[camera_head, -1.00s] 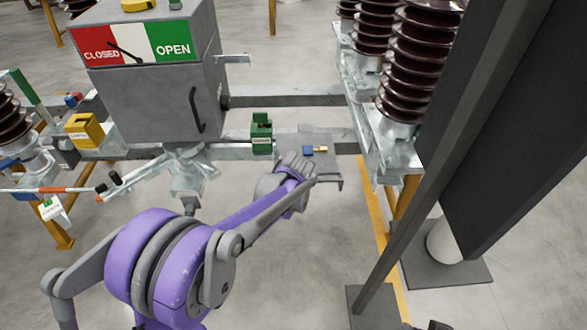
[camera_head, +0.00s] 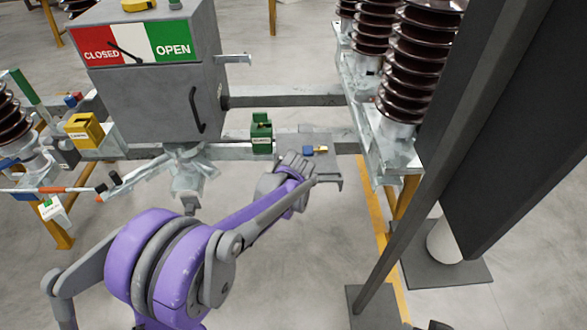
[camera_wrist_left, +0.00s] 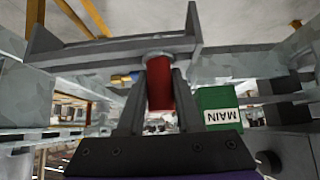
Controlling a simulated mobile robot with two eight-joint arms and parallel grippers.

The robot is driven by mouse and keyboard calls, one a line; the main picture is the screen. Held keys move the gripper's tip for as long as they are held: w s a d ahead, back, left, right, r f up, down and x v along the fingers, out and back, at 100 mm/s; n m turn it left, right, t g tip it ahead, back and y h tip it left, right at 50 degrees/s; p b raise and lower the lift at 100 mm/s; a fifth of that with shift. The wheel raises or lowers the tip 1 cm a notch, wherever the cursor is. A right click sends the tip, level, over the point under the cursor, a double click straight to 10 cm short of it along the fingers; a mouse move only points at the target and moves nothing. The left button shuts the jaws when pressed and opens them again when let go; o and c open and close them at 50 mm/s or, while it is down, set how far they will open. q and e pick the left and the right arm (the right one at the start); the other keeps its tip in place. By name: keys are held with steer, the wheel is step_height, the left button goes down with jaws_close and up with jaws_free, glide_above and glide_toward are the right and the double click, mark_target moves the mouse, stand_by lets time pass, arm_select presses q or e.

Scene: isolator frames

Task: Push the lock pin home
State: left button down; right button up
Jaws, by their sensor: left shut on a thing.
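The lock pin appears in the left wrist view as a red cylinder (camera_wrist_left: 160,88). Its upper end meets a pale round collar under a grey metal bracket (camera_wrist_left: 105,47). My left gripper (camera_wrist_left: 159,76) has its two fingers shut on the red pin, one on each side. How deep the pin sits in the bracket cannot be told. In the head view my left gripper (camera_head: 296,166) is at the end of the purple arm, beside the plate on the rail; the pin is hidden there. My right gripper is not in view.
A green block (camera_head: 262,135), labelled MAIN in the wrist view (camera_wrist_left: 218,105), stands close by on the rail. A blue and brass padlock (camera_head: 315,150) lies near the bracket. A grey cabinet (camera_head: 150,95) reads CLOSED and OPEN. Brown insulators (camera_head: 412,70) and dark posts stand right.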

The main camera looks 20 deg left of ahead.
arm_select(q)
steer(key=shift+r, duration=0.1)
steer(key=shift+r+p, duration=2)
steer(key=shift+r, duration=1.2)
